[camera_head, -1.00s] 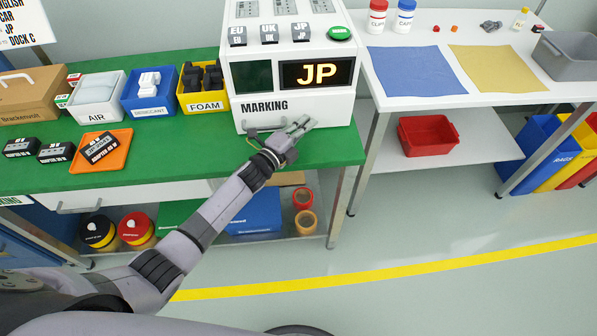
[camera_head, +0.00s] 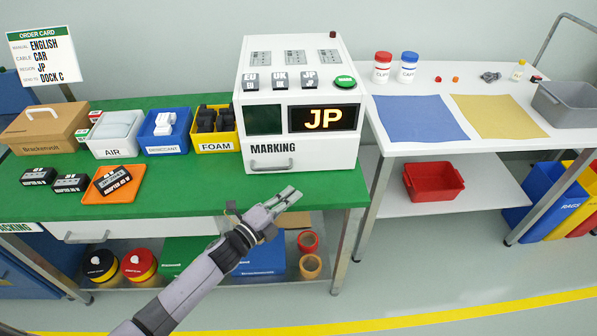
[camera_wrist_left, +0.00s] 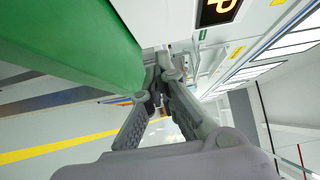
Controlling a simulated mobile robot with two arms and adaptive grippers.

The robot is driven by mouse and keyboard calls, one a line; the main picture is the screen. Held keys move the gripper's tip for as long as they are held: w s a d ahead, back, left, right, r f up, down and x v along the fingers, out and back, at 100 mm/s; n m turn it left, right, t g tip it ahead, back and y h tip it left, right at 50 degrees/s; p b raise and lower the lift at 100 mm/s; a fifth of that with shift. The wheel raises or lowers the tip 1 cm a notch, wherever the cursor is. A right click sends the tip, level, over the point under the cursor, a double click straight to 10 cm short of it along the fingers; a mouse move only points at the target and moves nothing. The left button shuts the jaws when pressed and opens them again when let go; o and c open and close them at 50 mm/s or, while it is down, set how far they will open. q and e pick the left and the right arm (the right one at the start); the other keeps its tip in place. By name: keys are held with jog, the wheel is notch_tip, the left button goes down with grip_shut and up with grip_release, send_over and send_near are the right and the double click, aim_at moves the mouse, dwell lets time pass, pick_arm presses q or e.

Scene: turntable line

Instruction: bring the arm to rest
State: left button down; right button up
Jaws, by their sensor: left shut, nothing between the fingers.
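My left gripper (camera_head: 284,198) is in front of the green table's front edge, below the marking machine (camera_head: 300,160). Its fingers are close together with nothing between them. In the left wrist view the fingers (camera_wrist_left: 157,85) extend away beside the green table side (camera_wrist_left: 75,40). The left arm comes up from the bottom of the head view and touches nothing that I can see. My right gripper is not in view.
The green table (camera_head: 190,195) holds the marking machine with a lit JP display, bins, and an orange tray (camera_head: 137,184) with an adapter. A white table (camera_head: 430,148) stands to the right, a red bin (camera_head: 433,182) on its lower shelf. The floor in front is clear.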

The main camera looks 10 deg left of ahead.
pick_arm(q)
jog(key=s+a+f+n+g+y, duration=0.2)
jog(key=s+n+g+y, duration=0.3)
jog(key=s+n, duration=0.85)
jog(key=s+a+f+n+g+y, duration=0.25)
jog(key=s+n+g, duration=0.55)
jog(key=s, duration=1)
notch_tip(320, 180, down, 27)
jog(key=s, duration=0.2)
jog(key=s+a+f+g, duration=0.2)
jog(key=s+a+f, duration=0.1)
jog(key=s+f, duration=1.2)
jog(key=shift+s+a+y, duration=0.2)
jog(key=shift+s+y, duration=0.15)
jog(key=shift+s, duration=0.2)
jog(key=shift+m, duration=0.25)
